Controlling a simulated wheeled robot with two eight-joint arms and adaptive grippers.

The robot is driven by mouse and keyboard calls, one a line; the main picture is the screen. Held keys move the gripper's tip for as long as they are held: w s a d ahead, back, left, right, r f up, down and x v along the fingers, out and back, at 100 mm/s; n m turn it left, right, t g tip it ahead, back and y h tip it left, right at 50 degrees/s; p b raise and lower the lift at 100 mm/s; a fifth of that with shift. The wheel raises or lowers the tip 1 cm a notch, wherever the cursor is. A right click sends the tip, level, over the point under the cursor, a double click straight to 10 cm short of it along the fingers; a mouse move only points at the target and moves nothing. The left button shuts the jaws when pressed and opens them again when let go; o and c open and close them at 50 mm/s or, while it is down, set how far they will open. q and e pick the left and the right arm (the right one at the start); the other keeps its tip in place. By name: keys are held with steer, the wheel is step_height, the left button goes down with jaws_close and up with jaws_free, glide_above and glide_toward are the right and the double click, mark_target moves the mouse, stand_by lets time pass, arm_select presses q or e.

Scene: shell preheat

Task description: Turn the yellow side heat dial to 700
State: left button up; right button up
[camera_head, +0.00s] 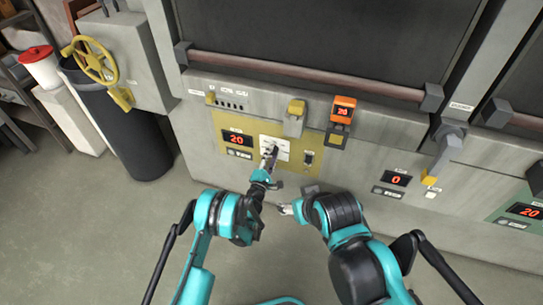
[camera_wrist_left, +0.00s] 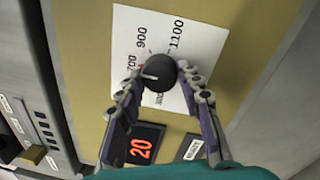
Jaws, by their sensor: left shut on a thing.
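The heat dial (camera_wrist_left: 161,73) is a round dark knob on a white scale plate (camera_wrist_left: 182,24) marked 700, 900 and 1100. The plate sits on the yellow panel (camera_wrist_left: 92,60), which also shows in the head view (camera_head: 222,120). The knob's white mark points left, near the 700 side; its exact setting is unclear. My left gripper (camera_wrist_left: 163,85) is shut on the dial, one finger on each side; in the head view its fingertips (camera_head: 270,152) reach the plate and hide the knob. My right gripper (camera_head: 285,209) hangs below the panel, its jaws too small to read.
The yellow panel's red display (camera_head: 237,139) reads 20. An orange display box (camera_head: 342,109) and a yellow-capped lever (camera_head: 295,112) sit above to the right. A yellow valve wheel (camera_head: 90,60) and dark bin (camera_head: 125,125) stand left. The floor in front is clear.

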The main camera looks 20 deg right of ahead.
mark_target(274, 131)
arm_select(q)
steer(key=o, duration=1.2)
steer(key=shift+w, duration=0.1)
steer(key=shift+c, duration=0.2)
steer(key=shift+r, duration=0.1)
steer(key=r, duration=0.8)
steer(key=shift+a+r, duration=0.2)
steer(key=shift+r, duration=0.35)
steer(key=shift+d+r, duration=0.1)
steer(key=shift+r, duration=0.25)
